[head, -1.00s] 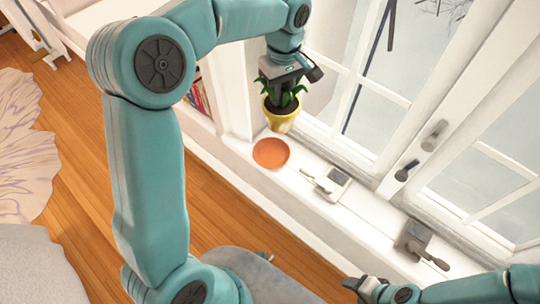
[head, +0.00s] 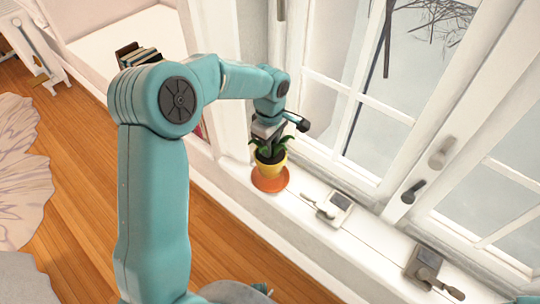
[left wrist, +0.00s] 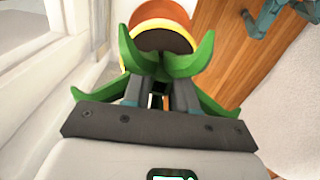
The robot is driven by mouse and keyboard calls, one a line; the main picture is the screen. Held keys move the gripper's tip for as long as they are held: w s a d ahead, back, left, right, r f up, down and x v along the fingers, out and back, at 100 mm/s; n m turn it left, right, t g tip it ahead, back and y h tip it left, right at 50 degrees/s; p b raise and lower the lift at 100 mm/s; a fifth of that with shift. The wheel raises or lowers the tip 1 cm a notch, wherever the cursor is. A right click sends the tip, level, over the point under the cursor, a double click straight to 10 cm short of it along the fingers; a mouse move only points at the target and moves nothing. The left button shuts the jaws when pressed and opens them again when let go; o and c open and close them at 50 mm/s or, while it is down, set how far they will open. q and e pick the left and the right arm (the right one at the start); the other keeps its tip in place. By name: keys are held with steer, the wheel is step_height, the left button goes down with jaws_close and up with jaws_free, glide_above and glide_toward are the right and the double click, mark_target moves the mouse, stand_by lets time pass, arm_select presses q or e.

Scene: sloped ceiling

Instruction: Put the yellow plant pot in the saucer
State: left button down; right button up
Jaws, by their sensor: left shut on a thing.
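The yellow plant pot (head: 270,170) with green leaves is upright over the orange saucer (head: 270,186) on the white window sill. In the head view the pot's base overlaps the saucer; I cannot tell whether it touches it. My left gripper (head: 267,142) is above the pot, shut on the plant among its leaves. In the left wrist view the leaves (left wrist: 190,62) surround the left gripper's fingers (left wrist: 158,95), with the pot's yellow rim (left wrist: 124,52) and the orange saucer (left wrist: 160,12) beyond. My right gripper is not in view.
A small white device with a handle (head: 335,207) lies on the sill right of the saucer. A grey device with a handle (head: 428,268) is farther right. The window frame (head: 365,150) stands behind the sill. The wooden floor (head: 70,150) is in front.

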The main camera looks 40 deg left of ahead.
arm_select(q)
step_height(320, 180, down, 4)
steer(key=shift+f+b, duration=0.2)
steer(key=shift+b, duration=0.1)
steer(key=shift+r, duration=0.15)
steer(key=c, duration=0.9)
jaws_free()
steer(key=shift+f, duration=0.2)
steer(key=shift+r, duration=0.3)
step_height(320, 180, up, 12)
steer(key=p, duration=0.1)
steer(key=shift+f+p, duration=0.15)
steer(key=shift+p, duration=0.25)
